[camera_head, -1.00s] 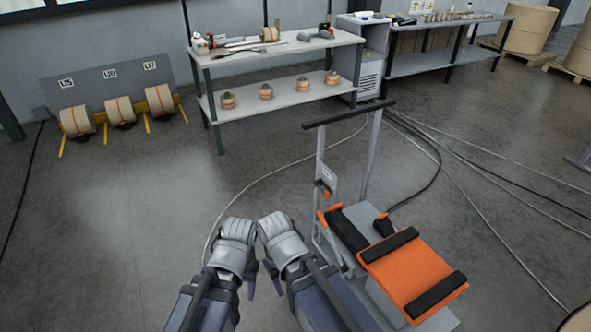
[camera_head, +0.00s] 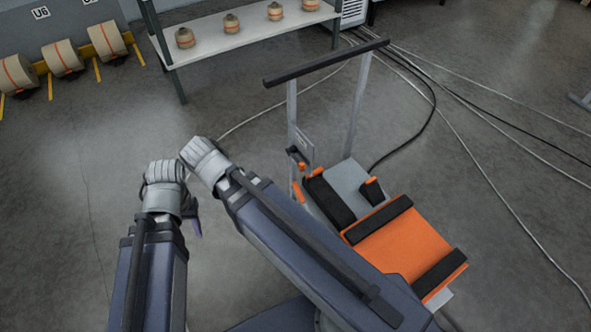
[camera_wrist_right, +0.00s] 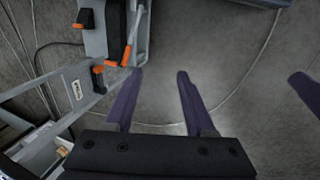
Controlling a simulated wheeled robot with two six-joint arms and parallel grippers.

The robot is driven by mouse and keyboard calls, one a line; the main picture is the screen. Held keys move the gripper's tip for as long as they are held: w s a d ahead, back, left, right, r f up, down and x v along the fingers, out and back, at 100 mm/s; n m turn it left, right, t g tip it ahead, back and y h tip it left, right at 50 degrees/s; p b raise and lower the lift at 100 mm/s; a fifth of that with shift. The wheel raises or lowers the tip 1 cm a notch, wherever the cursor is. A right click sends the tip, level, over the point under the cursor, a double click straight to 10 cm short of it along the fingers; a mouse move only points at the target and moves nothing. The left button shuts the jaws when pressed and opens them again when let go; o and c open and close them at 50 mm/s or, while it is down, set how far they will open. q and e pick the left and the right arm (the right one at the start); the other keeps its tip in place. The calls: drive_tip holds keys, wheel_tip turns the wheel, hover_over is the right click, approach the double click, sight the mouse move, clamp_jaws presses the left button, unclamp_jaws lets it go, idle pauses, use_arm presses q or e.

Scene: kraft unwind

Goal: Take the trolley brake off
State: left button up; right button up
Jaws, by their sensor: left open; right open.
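The trolley (camera_head: 349,181) stands right of centre in the head view, with a grey deck, a black push bar (camera_head: 325,62) and an orange platform (camera_head: 405,243). A small black lever (camera_head: 293,153) with orange below it sits on its upright. Orange-tipped parts also show in the right wrist view, one on the upright (camera_wrist_right: 99,78) and a lever (camera_wrist_right: 127,53) by the base. Which is the brake I cannot tell. My right gripper (camera_wrist_right: 158,74) is open and empty, its fingers apart from the trolley. My left gripper (camera_head: 183,212) is open, left of the trolley; one finger shows.
Cables (camera_head: 434,105) run over the floor behind and right of the trolley. A shelf (camera_head: 235,34) with several small rolls stands at the back. Larger rolls (camera_head: 62,58) stand at the back left.

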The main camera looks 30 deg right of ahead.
drive_tip(key=w+d+f+m+t+h+b, duration=0.1)
drive_tip(key=w+d+f+m+h+b, duration=0.25)
drive_tip(key=d+f+b, duration=0.45)
drive_tip(key=w+d+f+m+h+b, duration=0.3)
drive_tip(key=w+f+m+b, duration=0.25)
drive_tip(key=b, duration=0.45)
drive_tip(key=m+h+b, duration=0.8)
drive_tip(key=m+b, duration=0.1)
drive_tip(key=b, duration=1)
approach(300, 165)
drive_tip(key=d, duration=0.2)
drive_tip(key=shift+w+a+f, duration=0.1)
drive_tip(key=shift+w+a, duration=0.05)
drive_tip(key=shift+a, duration=0.05)
drive_tip(key=shift+w+d, duration=0.15)
drive_tip(key=shift+d, duration=1.8)
drive_tip(key=shift+w+d, duration=0.15)
drive_tip(key=shift+d, duration=1.8)
drive_tip(key=shift+c, duration=0.2)
clamp_jaws()
